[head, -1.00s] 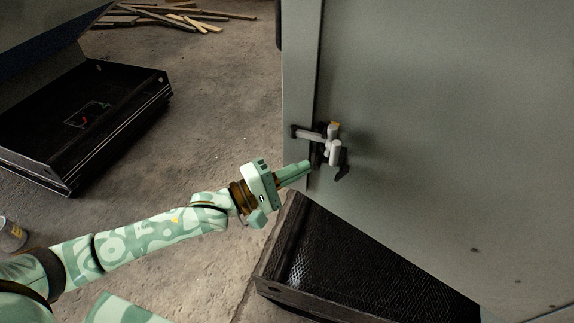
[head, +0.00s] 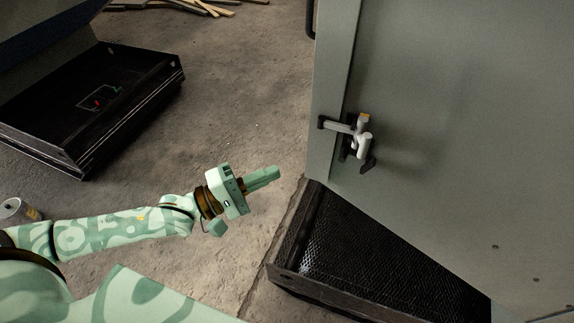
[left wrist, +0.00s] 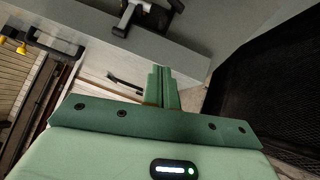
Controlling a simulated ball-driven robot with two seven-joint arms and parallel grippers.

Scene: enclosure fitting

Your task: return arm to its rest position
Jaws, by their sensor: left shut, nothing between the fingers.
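My left gripper (head: 264,178) is shut and empty, pointing right over the concrete floor in the head view. Its closed green fingers also show in the left wrist view (left wrist: 162,88). It is apart from the grey enclosure (head: 450,130) on the right and from the grey latch handle (head: 362,144) on it. The handle also shows at the top of the left wrist view (left wrist: 128,14). My right gripper is in neither view.
A black tray-like base (head: 340,245) lies under the enclosure, close to the right of my gripper. Another black base (head: 90,110) stands at the left. Wooden planks (head: 200,6) lie at the back. A can (head: 14,210) is at the left edge. Open floor lies between.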

